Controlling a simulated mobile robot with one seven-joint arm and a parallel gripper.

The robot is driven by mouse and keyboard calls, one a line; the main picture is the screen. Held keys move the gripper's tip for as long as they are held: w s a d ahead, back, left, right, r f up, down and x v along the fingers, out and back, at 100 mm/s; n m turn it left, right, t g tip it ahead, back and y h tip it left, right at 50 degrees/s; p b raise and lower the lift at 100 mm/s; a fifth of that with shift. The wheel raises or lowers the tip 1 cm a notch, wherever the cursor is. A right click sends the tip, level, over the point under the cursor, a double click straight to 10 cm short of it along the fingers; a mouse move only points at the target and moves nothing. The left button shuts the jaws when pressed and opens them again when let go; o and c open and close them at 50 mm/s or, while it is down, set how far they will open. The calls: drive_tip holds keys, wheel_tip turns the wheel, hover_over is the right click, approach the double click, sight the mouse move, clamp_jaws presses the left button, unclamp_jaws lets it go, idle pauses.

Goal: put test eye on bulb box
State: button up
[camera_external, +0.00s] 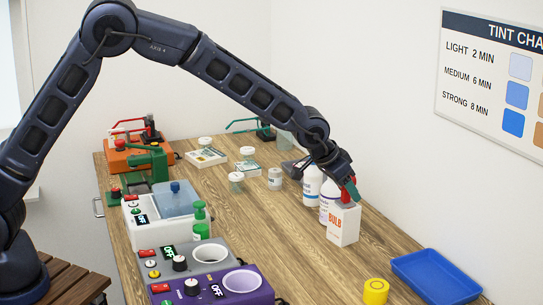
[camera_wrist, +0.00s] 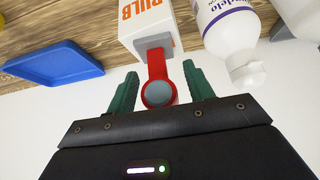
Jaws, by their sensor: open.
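The bulb box (camera_external: 343,226) is a white carton with orange "BULB" lettering, upright on the wooden bench. It also shows in the wrist view (camera_wrist: 133,35). The test eye (camera_external: 349,190), a red piece with a round grey disc and a grey foot, is at the top of the box. In the wrist view, the test eye (camera_wrist: 157,66) has its grey foot against the box's top face and appears to rest on it. My gripper (camera_wrist: 159,72) is open, with green fingers on both sides of the red piece and visible gaps. In the external view, my gripper (camera_external: 343,180) is just above the box.
White bottles (camera_external: 312,184) stand close behind the box; one bottle (camera_wrist: 226,30) is beside it in the wrist view. A blue tray (camera_external: 435,276) and a yellow round piece (camera_external: 376,291) lie nearer the front. A purple device (camera_external: 215,290) stands front left. The bench middle is clear.

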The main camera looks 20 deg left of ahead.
drive_tip(key=v, duration=1.2)
drive_tip(key=shift+r, duration=0.2)
drive_tip(key=w+a+r+n+y, duration=0.1)
drive_tip(key=a+r, duration=0.3)
drive_tip(key=a, duration=0.9)
drive_tip(key=a+r+n, duration=0.2)
drive_tip(key=a+r, duration=0.2)
drive_tip(key=a, duration=0.8)
drive_tip(key=w+a+r+n+y, duration=0.1)
drive_tip(key=a+r, duration=0.3)
drive_tip(key=a, duration=0.9)
drive_tip(key=s+a+r+n+y, duration=0.1)
drive_tip(key=s+a, duration=0.4)
drive_tip(key=a, duration=0.3)
drive_tip(key=s+a+n, duration=0.1)
drive_tip(key=s+a, duration=0.4)
drive_tip(key=a, duration=0.4)
drive_tip(key=s+a+f+n, duration=0.1)
drive_tip(key=s+a+f, duration=0.1)
drive_tip(key=s+a, duration=0.3)
drive_tip(key=s+a+f+n+y, duration=0.1)
drive_tip(key=s+a, duration=0.4)
drive_tip(key=s, duration=0.5)
drive_tip(key=shift+s+f+n+y, duration=0.3)
drive_tip(key=shift+s+f+n, duration=0.1)
drive_tip(key=shift+f, duration=0.3)
